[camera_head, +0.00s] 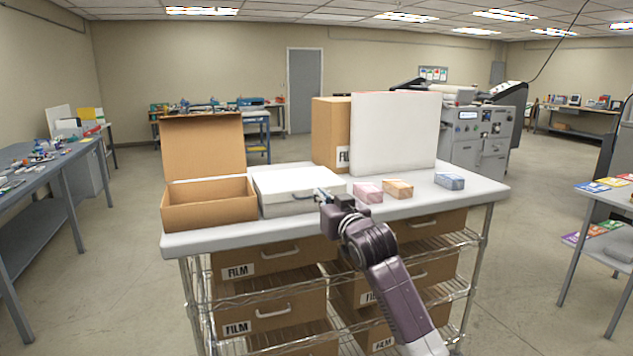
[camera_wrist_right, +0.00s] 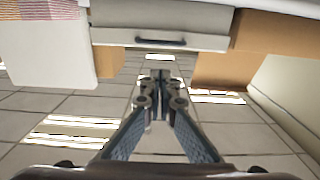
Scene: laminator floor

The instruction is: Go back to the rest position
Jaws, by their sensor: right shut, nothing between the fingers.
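My right arm reaches up from the lower right in the head view. Its gripper (camera_head: 322,195) is at the front of the table, close to the right end of a closed white case (camera_head: 290,206); I cannot tell if they touch. In the right wrist view the two fingers (camera_wrist_right: 158,82) meet at their tips with nothing held between them. The white case (camera_wrist_right: 205,42) with its dark handle shows beyond the fingertips in that view. My left gripper is not in view.
The table (camera_head: 455,197) also carries an open cardboard box (camera_head: 210,215), several small wrapped blocks including a blue one (camera_head: 450,181), a tall carton (camera_head: 330,130) and a white panel (camera_head: 395,132). FILM boxes (camera_head: 275,310) fill the shelves below. Floor at left (camera_head: 110,260) is clear.

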